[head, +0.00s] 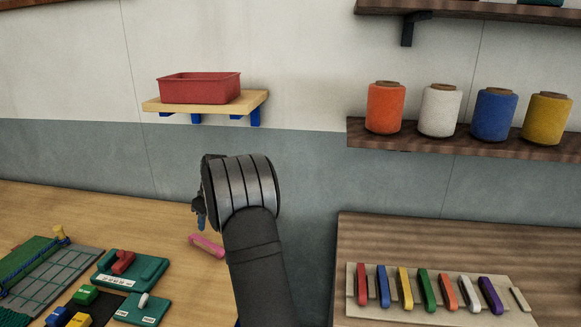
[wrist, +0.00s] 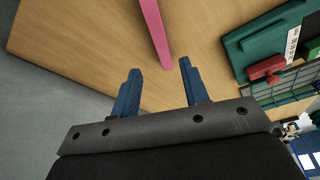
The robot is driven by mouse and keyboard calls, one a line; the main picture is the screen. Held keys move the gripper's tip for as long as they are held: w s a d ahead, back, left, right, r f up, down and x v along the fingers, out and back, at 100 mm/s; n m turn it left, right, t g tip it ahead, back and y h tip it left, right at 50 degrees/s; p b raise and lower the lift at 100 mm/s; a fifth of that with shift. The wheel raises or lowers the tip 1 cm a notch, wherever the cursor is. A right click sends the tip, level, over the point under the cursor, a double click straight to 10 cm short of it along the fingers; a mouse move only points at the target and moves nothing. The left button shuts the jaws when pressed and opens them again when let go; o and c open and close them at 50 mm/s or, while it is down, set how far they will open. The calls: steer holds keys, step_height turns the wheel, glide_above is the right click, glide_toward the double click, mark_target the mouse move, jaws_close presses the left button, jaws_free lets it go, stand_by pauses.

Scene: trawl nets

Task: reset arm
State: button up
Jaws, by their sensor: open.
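My gripper (wrist: 159,80) is open in the wrist view, with its two blue fingers apart and nothing between them. In the head view, my gripper (head: 198,213) shows as a small blue part left of my dark arm, mostly hidden by the wrist. A pink bar (head: 206,246) lies on the left wooden table near its back right part. The pink bar also shows in the wrist view (wrist: 155,28), beyond the fingertips and apart from them.
A red bin (head: 200,88) sits on a small wall shelf (head: 252,100). Several thread spools stand on the right shelf (head: 440,145). Several coloured bars lie on a pale board (head: 393,310) on the right table (head: 380,235). Green holders (head: 145,268) and a net (head: 40,285) occupy the left table (head: 120,215).

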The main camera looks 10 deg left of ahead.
mark_target(206, 242)
steer(key=x, duration=1)
steer(key=shift+f, duration=0.15)
step_height(206, 242, up, 2)
steer(key=shift+w+r, duration=0.1)
steer(key=shift+r, duration=0.95)
